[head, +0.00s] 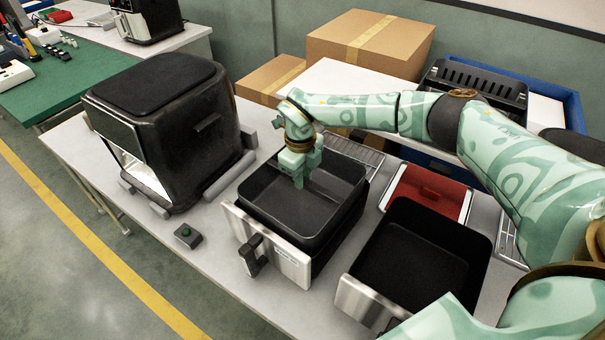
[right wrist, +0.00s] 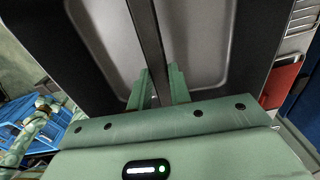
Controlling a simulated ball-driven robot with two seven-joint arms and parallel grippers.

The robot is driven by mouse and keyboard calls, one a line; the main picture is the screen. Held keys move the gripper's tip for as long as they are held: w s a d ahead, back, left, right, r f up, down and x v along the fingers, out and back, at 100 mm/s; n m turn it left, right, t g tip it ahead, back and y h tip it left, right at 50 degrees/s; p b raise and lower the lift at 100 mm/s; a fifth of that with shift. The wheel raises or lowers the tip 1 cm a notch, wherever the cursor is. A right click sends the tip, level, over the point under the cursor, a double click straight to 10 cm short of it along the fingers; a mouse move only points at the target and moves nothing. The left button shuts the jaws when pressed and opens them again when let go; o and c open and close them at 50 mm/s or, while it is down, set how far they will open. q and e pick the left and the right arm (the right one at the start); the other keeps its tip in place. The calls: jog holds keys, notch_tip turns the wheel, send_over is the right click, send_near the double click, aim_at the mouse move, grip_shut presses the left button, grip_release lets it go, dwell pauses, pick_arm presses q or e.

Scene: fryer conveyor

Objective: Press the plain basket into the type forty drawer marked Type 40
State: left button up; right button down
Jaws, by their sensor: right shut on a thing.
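The plain basket (head: 338,172) is a black open box. It sits inside a black drawer with a silver front (head: 272,248) and a dark handle, in the middle of the table. Its rim stands above the drawer front. Small lettering on the front is too small to read. My right gripper (head: 302,182) points down into the basket and is shut on a thin dark part of it. In the right wrist view this dark strip (right wrist: 148,45) runs between the fingers (right wrist: 158,92). How deep the basket sits is hard to tell. My left gripper is not in view.
A second black drawer (head: 425,262) stands to the right, with a red box (head: 428,190) behind it. Cardboard boxes (head: 368,42) stand behind.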

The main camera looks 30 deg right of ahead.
aim_at(304, 202)
jog(key=shift+d+f+b, duration=0.1)
jog(key=shift+f+b, duration=2.15)
jog(key=shift+f, duration=1.95)
jog(key=c, duration=1.2)
grip_release()
jog(key=r, duration=0.5)
jog(key=r+p, duration=0.1)
jog(key=r, duration=0.5)
jog(key=r+p, duration=0.1)
jog(key=r, duration=0.4)
jog(key=shift+w+a+r, duration=0.1)
jog(key=shift+a+r, duration=0.05)
jog(key=shift+a, duration=0.15)
jog(key=shift+p, duration=0.3)
